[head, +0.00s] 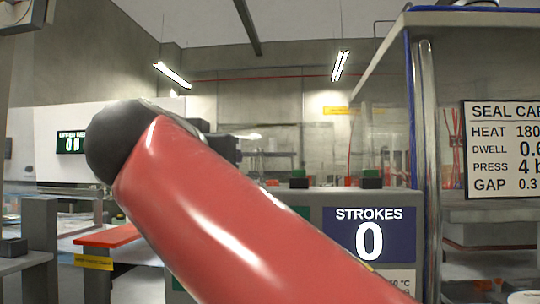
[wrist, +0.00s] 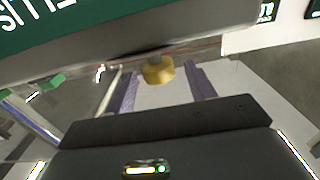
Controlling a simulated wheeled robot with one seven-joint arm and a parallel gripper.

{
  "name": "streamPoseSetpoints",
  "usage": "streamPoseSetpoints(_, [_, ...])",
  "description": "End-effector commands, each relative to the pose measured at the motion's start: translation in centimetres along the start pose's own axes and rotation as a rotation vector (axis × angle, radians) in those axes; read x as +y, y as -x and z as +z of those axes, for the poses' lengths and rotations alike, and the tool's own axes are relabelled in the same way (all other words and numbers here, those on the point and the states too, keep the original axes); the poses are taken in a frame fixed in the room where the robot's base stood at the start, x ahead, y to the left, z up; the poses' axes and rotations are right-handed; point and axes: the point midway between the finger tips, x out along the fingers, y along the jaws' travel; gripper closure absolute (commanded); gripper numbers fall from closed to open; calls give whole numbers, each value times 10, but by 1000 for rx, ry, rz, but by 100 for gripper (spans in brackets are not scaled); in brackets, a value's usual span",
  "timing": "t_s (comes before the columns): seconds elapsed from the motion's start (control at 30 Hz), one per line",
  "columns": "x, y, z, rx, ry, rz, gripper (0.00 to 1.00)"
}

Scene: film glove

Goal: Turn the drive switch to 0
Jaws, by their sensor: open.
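A yellow knob (wrist: 158,72), which may be the drive switch, shows in the wrist view on a short stem at the lower edge of a grey panel (wrist: 150,45). My gripper (wrist: 162,78) is open, with one purple finger on each side of the knob in the picture. A gap shows between the knob and each finger. I cannot tell how far the fingertips reach past it, and no position mark on the knob is readable. In the head view my arm hides the middle, and neither the gripper nor the knob can be made out.
A green sign (wrist: 60,20) with cut-off white letters sits on the panel. In the head view a STROKES display (head: 369,234) reads 0. A metal post (head: 428,160) and a SEAL card (head: 502,148) stand at right. An orange-red shelf (head: 106,236) is at left.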

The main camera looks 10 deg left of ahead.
Motion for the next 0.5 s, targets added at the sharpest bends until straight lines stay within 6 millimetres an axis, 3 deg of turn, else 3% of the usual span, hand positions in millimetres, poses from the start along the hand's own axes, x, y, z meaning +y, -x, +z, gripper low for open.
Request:
streamPoseSetpoints(0.13, [0,-12,0,0,0,-1,45])
streamPoseSetpoints(0.43, [0,-15,0,1,0,-1,45])
streamPoseSetpoints(0.5, [0,-15,0,1,0,-1,55])
